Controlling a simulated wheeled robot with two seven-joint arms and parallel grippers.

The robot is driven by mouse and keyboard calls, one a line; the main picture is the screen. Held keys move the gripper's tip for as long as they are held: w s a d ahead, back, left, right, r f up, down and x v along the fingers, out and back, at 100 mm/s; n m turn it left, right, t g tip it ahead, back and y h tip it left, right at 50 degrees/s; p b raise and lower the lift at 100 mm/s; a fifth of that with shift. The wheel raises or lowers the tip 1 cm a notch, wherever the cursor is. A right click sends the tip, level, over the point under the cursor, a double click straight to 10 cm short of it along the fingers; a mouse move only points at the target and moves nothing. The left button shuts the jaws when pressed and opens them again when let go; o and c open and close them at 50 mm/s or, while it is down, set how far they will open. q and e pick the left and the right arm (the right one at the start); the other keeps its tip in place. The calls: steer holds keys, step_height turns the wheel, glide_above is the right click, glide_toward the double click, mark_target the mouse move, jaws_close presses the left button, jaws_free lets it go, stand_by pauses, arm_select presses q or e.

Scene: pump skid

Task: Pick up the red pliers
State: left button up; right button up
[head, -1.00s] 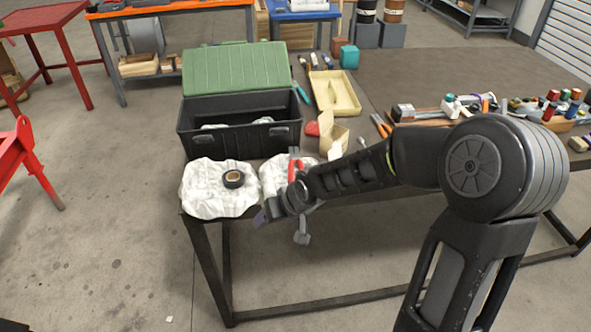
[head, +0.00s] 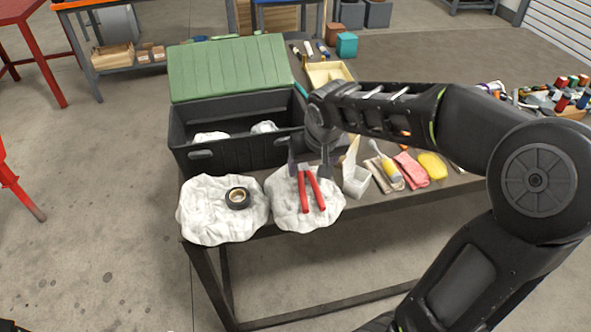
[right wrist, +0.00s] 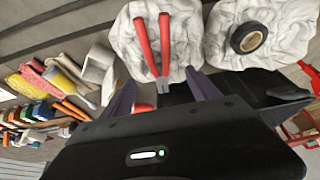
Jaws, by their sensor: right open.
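The red pliers (head: 312,190) lie on a crumpled white cloth (head: 284,212) at the front edge of the table, handles spread toward the front. In the right wrist view the pliers (right wrist: 152,48) show with their grey jaws between my fingers. My right gripper (head: 310,172) is open, with its two fingers on either side of the pliers' head end. In the right wrist view the right gripper (right wrist: 160,92) also shows its fingers apart. I cannot tell whether the fingers are level with the pliers. My left gripper is not in view.
A roll of black tape (head: 238,197) sits on another white cloth to the left. A black toolbox (head: 238,155) with an open green lid stands behind. A white box (head: 356,184), a pink rag (head: 411,170) and a yellow sponge (head: 433,165) lie to the right.

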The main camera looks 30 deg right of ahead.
mark_target(307, 187)
steer(key=shift+x, duration=1.2)
steer(key=shift+s, duration=0.1)
steer(key=p+x, duration=0.1)
steer(key=x, duration=0.4)
steer(key=shift+f, duration=0.15)
steer(key=c, duration=1.3)
